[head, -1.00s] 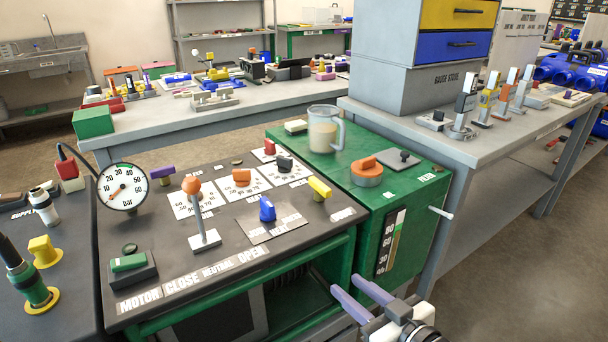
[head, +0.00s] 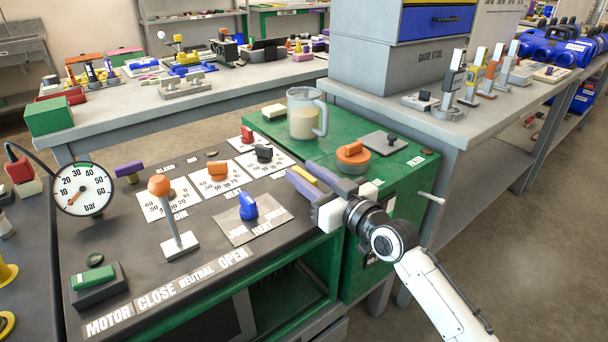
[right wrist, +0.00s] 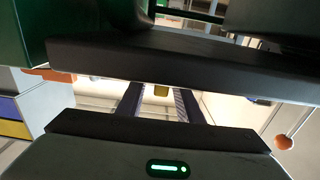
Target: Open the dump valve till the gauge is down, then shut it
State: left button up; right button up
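The pressure gauge (head: 83,190) stands at the left of the dark control panel (head: 130,240), its red needle pointing to the lower left, at the low end of the scale. A yellow handle (head: 304,174) is at the panel's right edge; its label is hidden, so I cannot confirm it is the dump valve. My right gripper (head: 305,180) is at this handle, its two purple-grey fingers apart on either side of it. In the right wrist view the yellow handle (right wrist: 161,90) shows between the parted fingers (right wrist: 159,103). My left gripper is out of view.
A lever with an orange knob (head: 159,186), a blue knob (head: 248,206) and a green switch (head: 94,277) stand on the panel. A jug (head: 305,114) and an orange knob (head: 352,154) stand on the green cabinet behind. A grey bench (head: 450,128) is at the right.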

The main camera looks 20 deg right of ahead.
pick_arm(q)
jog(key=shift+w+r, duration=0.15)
pick_arm(e)
jog(key=shift+w+a, duration=0.15)
jog(key=shift+w, duration=0.2)
grip_shut()
jog(key=shift+f+y+b, duration=0.15)
jog(key=shift+y+b, duration=0.15)
jog(key=shift+b, duration=0.5)
jog(key=shift+n+g+y+b, duration=0.3)
jog(key=shift+n+b, duration=0.2)
jog(key=shift+b, duration=0.2)
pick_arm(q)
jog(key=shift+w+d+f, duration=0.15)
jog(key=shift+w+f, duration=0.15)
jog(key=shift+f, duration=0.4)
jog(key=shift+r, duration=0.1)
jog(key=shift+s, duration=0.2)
